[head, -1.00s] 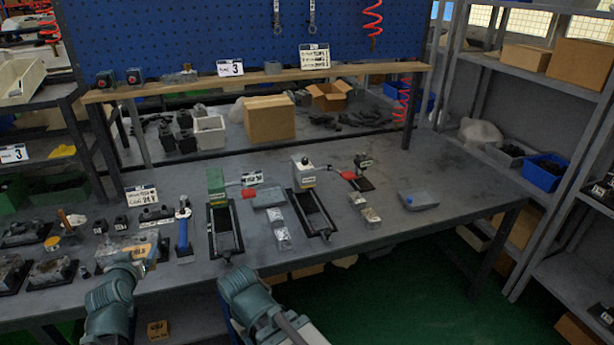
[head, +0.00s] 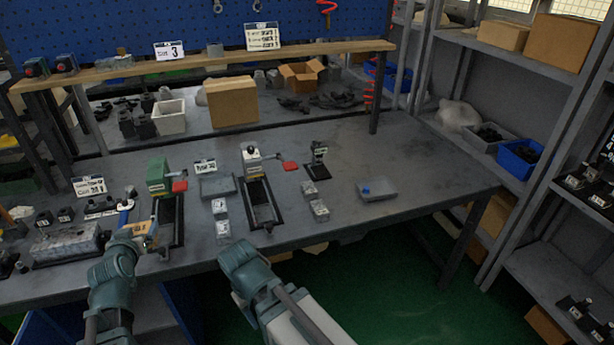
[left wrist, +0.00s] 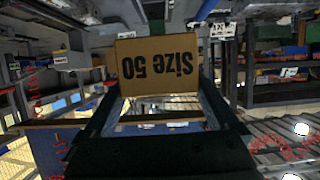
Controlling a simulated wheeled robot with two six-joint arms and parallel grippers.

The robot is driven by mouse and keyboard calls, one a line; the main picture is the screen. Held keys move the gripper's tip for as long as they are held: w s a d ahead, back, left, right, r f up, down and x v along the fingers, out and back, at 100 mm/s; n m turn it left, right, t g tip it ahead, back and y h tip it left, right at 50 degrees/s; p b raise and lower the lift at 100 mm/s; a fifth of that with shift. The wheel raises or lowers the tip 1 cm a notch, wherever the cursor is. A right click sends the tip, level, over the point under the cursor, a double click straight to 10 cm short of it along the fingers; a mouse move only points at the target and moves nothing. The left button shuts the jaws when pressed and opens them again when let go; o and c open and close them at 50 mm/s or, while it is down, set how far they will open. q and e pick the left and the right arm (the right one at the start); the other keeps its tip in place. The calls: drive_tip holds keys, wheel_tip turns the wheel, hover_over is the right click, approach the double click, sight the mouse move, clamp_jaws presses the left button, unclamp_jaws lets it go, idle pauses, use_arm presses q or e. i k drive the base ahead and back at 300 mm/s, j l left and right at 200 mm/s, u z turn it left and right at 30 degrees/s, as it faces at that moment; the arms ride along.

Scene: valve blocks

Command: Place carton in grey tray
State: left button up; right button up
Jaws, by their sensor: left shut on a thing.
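My left gripper (head: 133,236) is shut on a small tan carton (head: 137,229), above the front left part of the table. The wrist view shows the carton (left wrist: 158,66) at the fingertips, its "Size 50" print upside down. A plain grey tray (head: 217,187) lies mid-table between the green-topped and white-topped fixtures. Another grey tray (head: 378,189), with a small blue thing in it, lies farther right. The carton is apart from both trays. My right arm shows at the bottom centre, but its gripper is not visible.
A green-topped fixture (head: 160,178) and a white-topped fixture (head: 252,160), both with red handles, flank the plain tray. Small clear-topped blocks (head: 221,217) lie in front of it. A blue-handled tool (head: 125,213) stands beside the carton.

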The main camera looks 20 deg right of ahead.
sight(382, 189)
drive_tip(key=l, duration=2.2)
drive_tip(key=i+l, duration=0.1)
drive_tip(key=l, duration=2.1)
